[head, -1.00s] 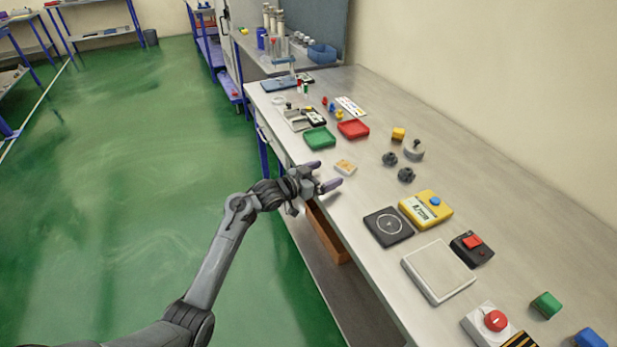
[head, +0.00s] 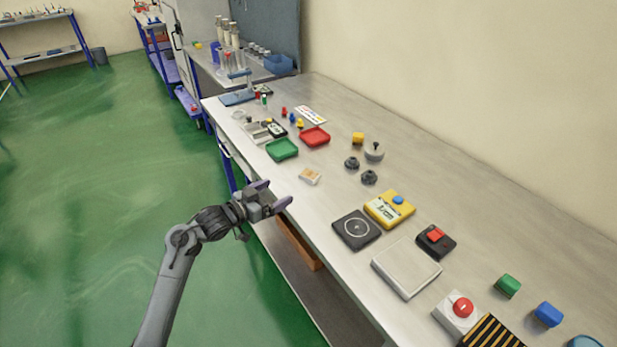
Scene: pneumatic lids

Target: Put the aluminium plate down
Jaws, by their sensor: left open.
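My left gripper (head: 279,193) is open and empty, just over the front edge of the bench, with its two purple fingertips apart. A small pale plate with an orange-tan mark (head: 310,177) lies flat on the bench a short way beyond the fingertips, apart from them. A larger light grey square plate (head: 406,268) lies on the bench to the right, near the front edge. I cannot tell for sure which of these is the aluminium plate. My right gripper is not in view.
A black square pad with a circle (head: 357,229), a yellow box with a blue button (head: 389,209), a green tray (head: 282,149) and a red tray (head: 315,137) stand nearby. A red-button box (head: 459,310) is at the right front. The bench's back strip is largely clear.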

